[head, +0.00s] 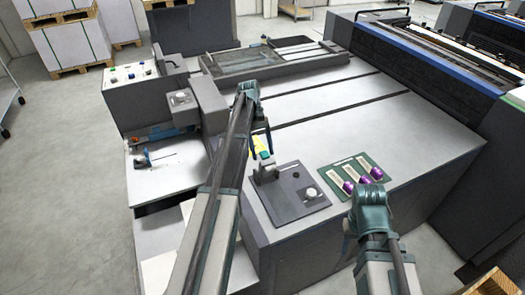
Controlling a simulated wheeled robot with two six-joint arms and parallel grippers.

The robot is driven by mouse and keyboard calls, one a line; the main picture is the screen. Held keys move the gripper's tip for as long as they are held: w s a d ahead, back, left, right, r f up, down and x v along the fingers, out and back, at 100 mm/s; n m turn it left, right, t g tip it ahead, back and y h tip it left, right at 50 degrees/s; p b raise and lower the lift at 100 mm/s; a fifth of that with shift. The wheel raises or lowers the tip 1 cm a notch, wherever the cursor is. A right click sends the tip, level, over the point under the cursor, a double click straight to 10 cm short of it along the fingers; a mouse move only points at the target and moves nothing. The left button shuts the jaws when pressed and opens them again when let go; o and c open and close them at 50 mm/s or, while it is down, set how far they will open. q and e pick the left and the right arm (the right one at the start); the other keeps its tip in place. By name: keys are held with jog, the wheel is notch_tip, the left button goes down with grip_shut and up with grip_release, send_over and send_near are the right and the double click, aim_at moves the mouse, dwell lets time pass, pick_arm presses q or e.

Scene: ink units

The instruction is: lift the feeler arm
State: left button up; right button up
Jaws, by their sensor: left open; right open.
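A yellow piece shows between and behind the fingers. Whether the fingers touch the device is not clear. My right gripper (350,245) is open and empty at the front edge, right of the plate; its fingers are partly hidden by its own wrist.
A round light knob (311,193) sits on the dark plate. A green mat (340,164) with several purple-ended items lies to its right. A control box (132,73) and a small side tray (150,178) are at left. The machine top behind is mostly clear.

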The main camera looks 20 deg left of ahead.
pick_arm(q)
jog(key=p+v, duration=0.9)
jog(key=v, duration=0.2)
jog(key=shift+a+r, duration=0.1)
jog(key=shift+a, duration=0.05)
jog(key=s+d+f+m+t+y, duration=0.1)
jog(key=s+d+m+y, duration=0.1)
jog(key=s+d+m, duration=0.5)
jog(key=s+d+f+m+t+y, duration=0.2)
jog(key=s+d+m, duration=0.4)
jog(key=s+d, duration=1.3)
jog(key=shift+d+m+t+y, duration=0.35)
jog(key=shift+d+y, duration=0.45)
jog(key=shift+d, duration=1.85)
jog(key=shift+s, duration=0.1)
